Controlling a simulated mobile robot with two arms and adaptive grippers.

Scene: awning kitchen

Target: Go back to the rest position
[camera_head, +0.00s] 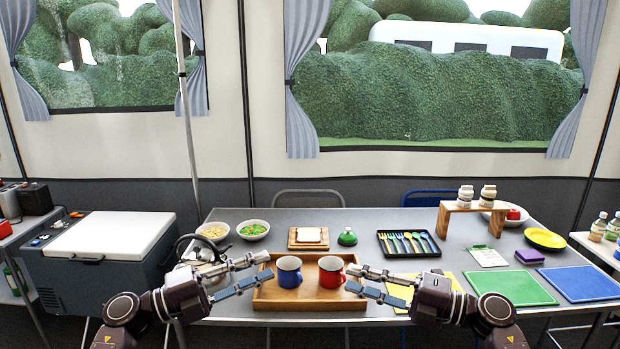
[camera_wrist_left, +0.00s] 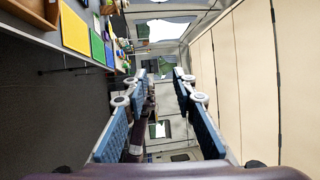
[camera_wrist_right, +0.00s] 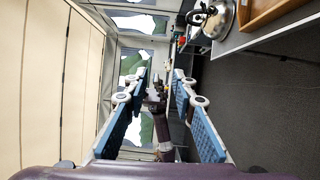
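My left gripper (camera_head: 268,267) comes in from the left in the head view, its two fingers spread apart and pointing inward. My right gripper (camera_head: 349,280) faces it from the right, also with spread fingers. Both wrist views show an empty gap between the fingers, in the left wrist view (camera_wrist_left: 158,85) and in the right wrist view (camera_wrist_right: 160,85). In the head view the fingertips overlap the ends of the wooden tray (camera_head: 310,303). The wrist views show the table off to one side, so the grippers appear to be in front of its edge.
A blue mug (camera_head: 288,271) and a red mug (camera_head: 330,271) stand on the tray. A kettle (camera_head: 203,258) is partly hidden behind my left gripper. A cutlery tray (camera_head: 408,254), green mat (camera_head: 511,285) and blue mat (camera_head: 579,283) lie right. A cooler (camera_head: 101,262) stands left.

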